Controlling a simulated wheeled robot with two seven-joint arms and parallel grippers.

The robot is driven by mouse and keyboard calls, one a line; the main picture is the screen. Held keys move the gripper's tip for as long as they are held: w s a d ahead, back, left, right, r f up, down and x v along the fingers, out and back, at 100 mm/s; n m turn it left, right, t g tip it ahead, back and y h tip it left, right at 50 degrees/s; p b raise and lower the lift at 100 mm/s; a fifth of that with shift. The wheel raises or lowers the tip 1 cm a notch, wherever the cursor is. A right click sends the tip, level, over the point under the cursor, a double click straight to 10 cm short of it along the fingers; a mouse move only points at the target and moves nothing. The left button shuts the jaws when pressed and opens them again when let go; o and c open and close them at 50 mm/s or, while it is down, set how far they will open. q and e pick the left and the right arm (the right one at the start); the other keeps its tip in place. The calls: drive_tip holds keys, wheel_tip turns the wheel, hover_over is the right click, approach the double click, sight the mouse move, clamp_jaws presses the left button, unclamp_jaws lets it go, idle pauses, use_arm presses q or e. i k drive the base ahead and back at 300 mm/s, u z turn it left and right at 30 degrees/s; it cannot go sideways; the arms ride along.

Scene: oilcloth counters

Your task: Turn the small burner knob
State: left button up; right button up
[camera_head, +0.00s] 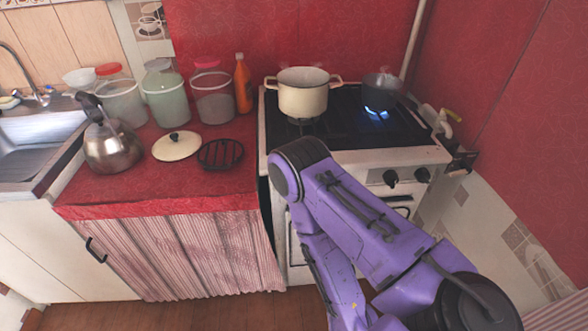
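The stove (425,155) stands right of centre, with a black cooktop and a white front panel. Two dark knobs show on the panel: a left one (390,178) and a right one (422,175). I cannot tell which one is the small burner knob. My purple right arm covers the left part of the panel, so any knobs there are hidden. A blue flame (376,113) burns under the small dark pot (382,88) at the back right burner. Neither gripper shows; the right arm bends down out of the frame, and the left arm is not seen.
A cream pot (303,95) stands on the back left of the stove. The red counter (120,190) holds a kettle (108,142), jars, an orange bottle (242,84), a cream lid (176,146) and a black trivet (220,153). A pipe valve (450,115) is at the right wall.

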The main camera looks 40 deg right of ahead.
sight(421, 175)
drive_tip(key=u, duration=0.05)
drive_tip(key=k, duration=1.45)
drive_tip(key=z, duration=0.65)
drive_tip(key=k, duration=1.15)
drive_tip(key=u, duration=0.75)
drive_tip(key=i, duration=1.1)
drive_tip(key=z, duration=0.45)
drive_tip(key=i, duration=1.35)
drive_tip(key=z, duration=1.65)
drive_tip(key=i, duration=0.85)
drive_tip(key=z, duration=1)
